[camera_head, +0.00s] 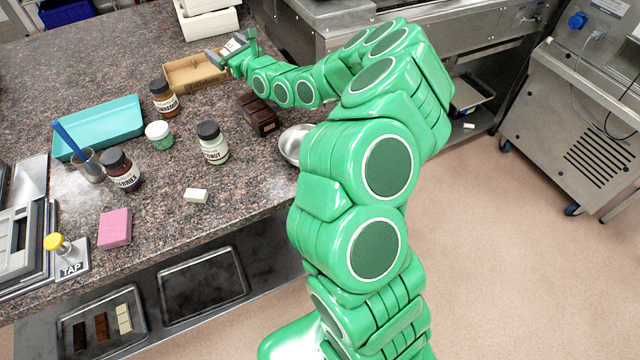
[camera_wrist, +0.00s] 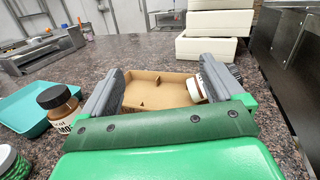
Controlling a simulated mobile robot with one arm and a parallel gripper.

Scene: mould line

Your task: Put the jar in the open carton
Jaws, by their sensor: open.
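The open carton (camera_head: 190,84) is a shallow brown cardboard box on the stone counter; in the wrist view (camera_wrist: 150,76) it lies beyond and between my fingers. A jar with a pale label (camera_head: 235,45) shows at my gripper (camera_head: 231,47). In the wrist view this jar (camera_wrist: 195,90) is tilted at the carton's right side, close against the inner side of my right finger, which partly hides it. Whether it rests on the carton floor cannot be told. My gripper (camera_wrist: 162,72) is open, its fingers wide apart over the near part of the carton.
A brown-labelled jar (camera_head: 163,98) stands left of the carton, beside a teal tray (camera_head: 100,128). A white-labelled jar (camera_head: 212,145), a dark-red jar (camera_head: 121,172) and dark blocks (camera_head: 259,114) stand nearer. White boxes (camera_head: 207,22) are stacked behind. A metal bowl (camera_head: 293,146) sits by the counter edge.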

